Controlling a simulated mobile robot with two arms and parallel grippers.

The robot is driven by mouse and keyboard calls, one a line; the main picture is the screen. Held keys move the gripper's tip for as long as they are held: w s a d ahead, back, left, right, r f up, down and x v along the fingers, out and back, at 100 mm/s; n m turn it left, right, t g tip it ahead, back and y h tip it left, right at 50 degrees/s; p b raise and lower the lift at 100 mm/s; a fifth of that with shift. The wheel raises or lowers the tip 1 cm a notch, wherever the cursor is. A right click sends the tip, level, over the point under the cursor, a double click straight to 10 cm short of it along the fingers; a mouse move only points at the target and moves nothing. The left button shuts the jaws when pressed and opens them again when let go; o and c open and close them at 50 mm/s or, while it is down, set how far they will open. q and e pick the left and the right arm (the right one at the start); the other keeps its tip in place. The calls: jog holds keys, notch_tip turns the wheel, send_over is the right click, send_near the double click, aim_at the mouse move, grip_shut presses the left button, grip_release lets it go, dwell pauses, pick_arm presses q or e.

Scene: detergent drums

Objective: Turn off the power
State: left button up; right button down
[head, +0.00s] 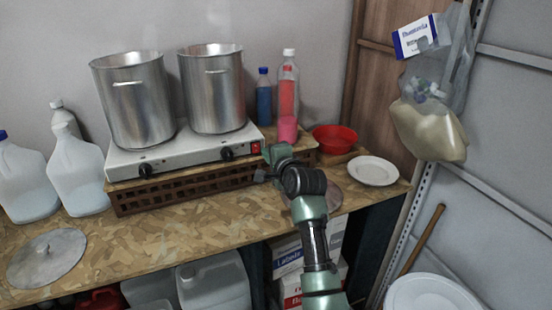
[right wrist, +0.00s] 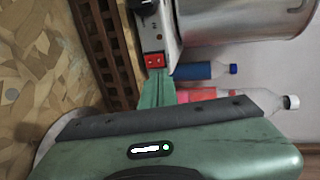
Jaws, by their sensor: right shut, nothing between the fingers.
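The power switch is a small red rocker (head: 256,147) on the right end of the front panel of a white two-plate hot plate (head: 180,152). It also shows in the right wrist view (right wrist: 154,60), just beyond my fingertips. My right gripper (head: 268,154) is shut and empty, just right of the switch in the head view. In the right wrist view its green fingers (right wrist: 158,80) point at the switch, very close to it; I cannot tell if they touch. The hot plate has two black knobs (head: 145,169) and carries two steel pots (head: 135,105). My left gripper is out of view.
The hot plate stands on a brown slatted crate (head: 185,187) on a chipboard counter (head: 170,235). Blue (head: 264,100) and red (head: 287,85) bottles, a red bowl (head: 334,138) and a white plate (head: 373,170) are to the right. White jugs (head: 75,172) stand left.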

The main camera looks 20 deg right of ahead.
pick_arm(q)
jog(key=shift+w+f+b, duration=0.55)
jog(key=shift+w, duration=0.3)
pick_arm(e)
jog(key=r+v, duration=0.1)
jog(key=v, duration=0.5)
jog(key=shift+r, duration=0.25)
jog(key=shift+s, duration=0.1)
